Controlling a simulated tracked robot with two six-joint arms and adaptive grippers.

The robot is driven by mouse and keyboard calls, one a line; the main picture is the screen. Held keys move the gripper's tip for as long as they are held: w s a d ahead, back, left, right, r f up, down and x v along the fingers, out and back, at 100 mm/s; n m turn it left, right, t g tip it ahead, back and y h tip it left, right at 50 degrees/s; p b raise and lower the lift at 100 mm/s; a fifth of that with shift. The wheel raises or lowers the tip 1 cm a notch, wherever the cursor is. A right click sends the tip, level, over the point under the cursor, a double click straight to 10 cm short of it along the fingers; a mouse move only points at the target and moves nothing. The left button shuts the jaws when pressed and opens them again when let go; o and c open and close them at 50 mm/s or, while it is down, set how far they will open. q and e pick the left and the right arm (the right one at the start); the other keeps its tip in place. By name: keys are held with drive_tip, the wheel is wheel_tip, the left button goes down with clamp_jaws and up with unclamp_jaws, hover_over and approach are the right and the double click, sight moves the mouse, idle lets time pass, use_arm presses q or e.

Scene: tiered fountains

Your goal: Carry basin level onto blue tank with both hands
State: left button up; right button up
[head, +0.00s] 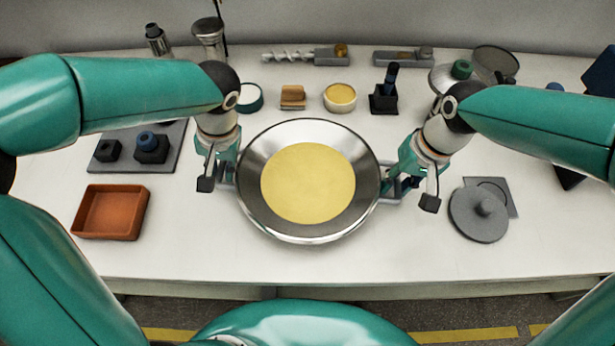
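The basin (252,187) is a wide, shiny metal bowl in the middle of the head view, with a flat yellow round area inside. It looks roughly level; whether it touches the table is hidden. My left gripper (226,174) is at the handle on its left side. My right gripper (392,186) is at the handle on its right side. The fingers are small and partly hidden, so I cannot tell whether either is closed on its handle. A dark blue object (600,74) is cut off at the right edge; I cannot tell if it is the blue tank.
An orange tray (112,212) lies left of the basin, and a grey round lid (478,215) right of it. A yellow-topped jar (340,97), a wooden block (293,97) and a dark holder (384,98) stand behind. The table's front strip is clear.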

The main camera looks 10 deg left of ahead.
use_arm(q)
clamp_jaws()
use_arm(e)
clamp_jaws()
use_arm(q)
drive_tip(key=shift+r, duration=0.15)
use_arm(e)
drive_tip(key=shift+r, duration=0.2)
